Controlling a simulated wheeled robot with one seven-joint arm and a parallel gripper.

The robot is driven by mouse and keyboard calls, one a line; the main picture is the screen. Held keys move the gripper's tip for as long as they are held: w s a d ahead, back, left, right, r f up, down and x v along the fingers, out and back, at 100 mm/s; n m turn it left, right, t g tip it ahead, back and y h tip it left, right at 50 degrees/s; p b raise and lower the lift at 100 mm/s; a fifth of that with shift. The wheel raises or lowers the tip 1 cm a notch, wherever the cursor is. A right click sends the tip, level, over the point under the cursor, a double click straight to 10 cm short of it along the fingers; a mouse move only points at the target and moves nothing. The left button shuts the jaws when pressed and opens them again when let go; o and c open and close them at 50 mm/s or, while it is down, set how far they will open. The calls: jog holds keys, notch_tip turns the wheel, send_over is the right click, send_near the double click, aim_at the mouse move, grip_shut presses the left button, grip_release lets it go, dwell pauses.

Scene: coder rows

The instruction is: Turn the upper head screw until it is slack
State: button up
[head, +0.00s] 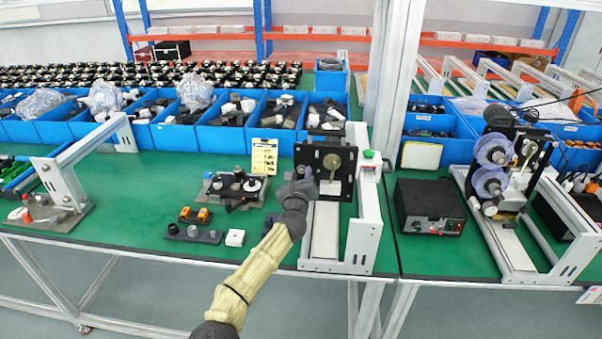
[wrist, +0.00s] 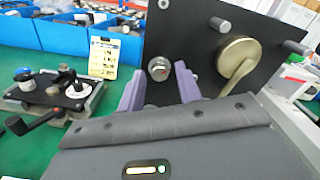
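A silver round screw head (wrist: 159,69) with a reddish mark sits on a black upright plate (wrist: 215,70), left of a brass disc with a lever (wrist: 238,62). In the head view the plate (head: 312,156) stands on the green bench, with the brass disc (head: 332,162) on it. My gripper (wrist: 159,77) has its two purple fingers apart, one on each side of the screw head, with a visible gap on both sides. I cannot tell how far the fingertips are from the plate. In the head view my gripper (head: 303,177) is before the plate's left part and hides the screw.
A white frame upright (head: 369,215) stands right of the plate. A black fixture with knobs (head: 236,187) and a yellow card (head: 264,157) are to the left. Blue bins (head: 225,139) line the back.

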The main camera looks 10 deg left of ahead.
jog(key=m+b, duration=0.2)
jog(key=m, duration=0.2)
jog(key=shift+f+b, duration=0.2)
jog(key=shift+b, duration=0.2)
jog(key=m+b, duration=0.2)
jog(key=m, duration=0.2)
jog(key=shift+m, duration=0.3)
jog(key=shift+r+m, duration=0.2)
jog(key=shift+m, duration=0.4)
jog(key=shift+b, duration=0.4)
